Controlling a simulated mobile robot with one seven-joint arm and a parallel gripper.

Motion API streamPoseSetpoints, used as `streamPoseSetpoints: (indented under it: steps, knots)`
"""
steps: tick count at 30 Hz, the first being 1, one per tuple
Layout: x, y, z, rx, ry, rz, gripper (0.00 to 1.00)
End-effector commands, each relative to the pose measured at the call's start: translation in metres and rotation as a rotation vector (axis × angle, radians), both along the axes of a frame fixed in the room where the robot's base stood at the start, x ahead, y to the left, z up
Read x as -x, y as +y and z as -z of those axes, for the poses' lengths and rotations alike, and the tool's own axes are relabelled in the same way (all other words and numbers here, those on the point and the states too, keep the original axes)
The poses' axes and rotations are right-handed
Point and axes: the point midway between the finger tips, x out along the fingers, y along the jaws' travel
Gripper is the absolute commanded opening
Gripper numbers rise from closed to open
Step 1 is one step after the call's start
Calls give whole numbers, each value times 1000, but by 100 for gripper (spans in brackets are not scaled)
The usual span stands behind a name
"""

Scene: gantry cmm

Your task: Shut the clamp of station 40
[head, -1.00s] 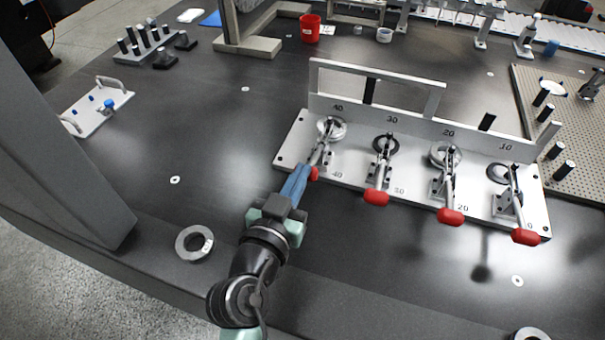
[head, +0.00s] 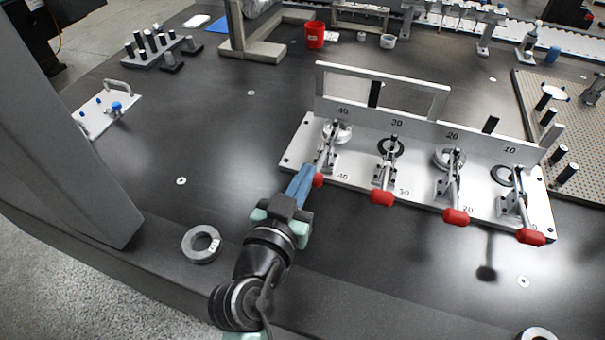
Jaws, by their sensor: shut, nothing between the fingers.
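The clamp of station 40 (head: 327,150) is the leftmost on the pale fixture plate (head: 298,150). Its lever slants toward the front and ends in a red grip (head: 318,181). Its upper end is at the ring (head: 342,132) under the 40 mark. I cannot tell whether the clamp presses on the ring. My gripper (head: 307,170), with blue fingers, is shut and empty. The fingers lie just left of the red grip and cover part of the plate's front edge. I cannot tell whether they touch the grip.
Three more red-handled clamps, 30 (head: 385,172), 20 (head: 452,187) and 10 (head: 518,205), stand to the right. An upright frame (head: 447,104) rises behind them. A loose ring (head: 201,244) lies at the front left. The table left of the plate is mostly clear.

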Motion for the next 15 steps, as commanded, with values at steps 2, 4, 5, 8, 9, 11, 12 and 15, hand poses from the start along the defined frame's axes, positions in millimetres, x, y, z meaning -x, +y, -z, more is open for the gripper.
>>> streamPoseSetpoints:
  steps: [2,4,5,8,9,11,12,15]
  knots:
    - [-6,-4,-26,1,-6,1,0]
    - [16,5,-13,0,1,-4,0]
    - [23,6,-13,0,1,-3,0]
    - [44,13,-14,1,-1,-3,0]
    - [52,16,-15,1,-1,-3,0]
    - [63,20,-16,1,-2,-4,0]
    - [69,22,-16,1,-2,-4,0]
    - [81,25,-17,1,-3,-2,0]
